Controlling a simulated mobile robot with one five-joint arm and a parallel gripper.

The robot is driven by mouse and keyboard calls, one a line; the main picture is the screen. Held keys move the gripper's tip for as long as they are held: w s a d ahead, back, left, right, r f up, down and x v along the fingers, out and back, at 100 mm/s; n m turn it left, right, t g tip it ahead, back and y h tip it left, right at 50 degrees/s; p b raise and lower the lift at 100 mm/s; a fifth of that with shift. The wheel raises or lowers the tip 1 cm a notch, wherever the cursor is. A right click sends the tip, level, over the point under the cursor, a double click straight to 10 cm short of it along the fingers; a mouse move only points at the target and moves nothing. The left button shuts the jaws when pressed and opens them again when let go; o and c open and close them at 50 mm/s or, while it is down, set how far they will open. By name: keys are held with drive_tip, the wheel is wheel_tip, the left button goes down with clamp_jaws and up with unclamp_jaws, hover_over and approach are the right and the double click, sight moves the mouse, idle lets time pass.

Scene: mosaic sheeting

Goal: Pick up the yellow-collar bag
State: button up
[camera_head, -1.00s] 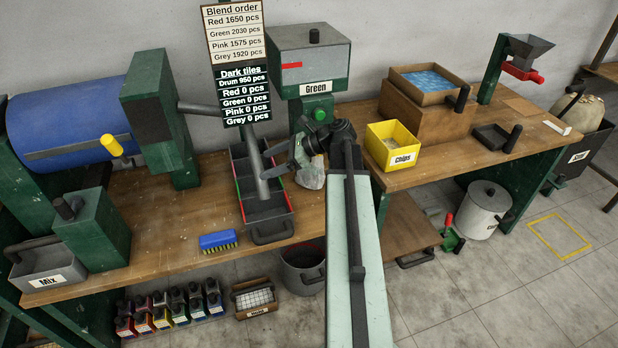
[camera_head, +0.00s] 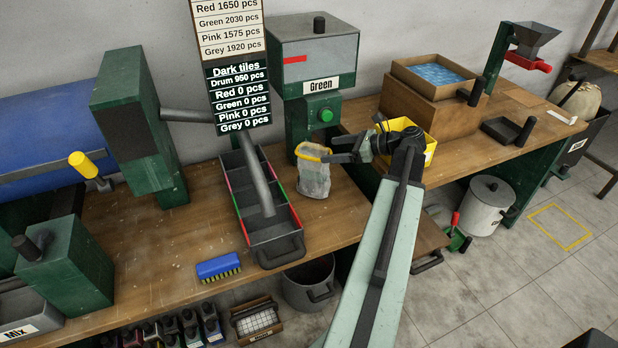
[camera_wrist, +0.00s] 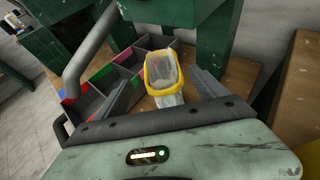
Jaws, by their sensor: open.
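The yellow-collar bag (camera_head: 314,182) is a clear pouch with a yellow rim. It stands on the wooden bench below the green dispenser marked Green, right of the divided tray. My gripper (camera_head: 333,150) is just right of the bag, level with its collar, its fingers pointing left toward it. In the wrist view the bag (camera_wrist: 161,80) shows ahead, between the two open fingers (camera_wrist: 165,76). The collar's open mouth faces up. The fingers are open and nothing is gripped. I cannot tell whether a finger touches the collar.
The green dispenser (camera_head: 312,65) stands close behind the bag. The divided tray (camera_head: 278,247) with a slanting grey pipe is to its left. The yellow Chips box (camera_head: 430,150) is partly behind my arm. A blue brush (camera_head: 218,267) lies at the front. Bare bench surrounds the bag's front.

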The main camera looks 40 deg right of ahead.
sight(317, 150)
drive_tip(key=b+x, duration=0.3)
drive_tip(key=x, duration=0.5)
drive_tip(key=shift+w+d+f, duration=0.1)
drive_tip(key=shift+d, duration=0.05)
clamp_jaws()
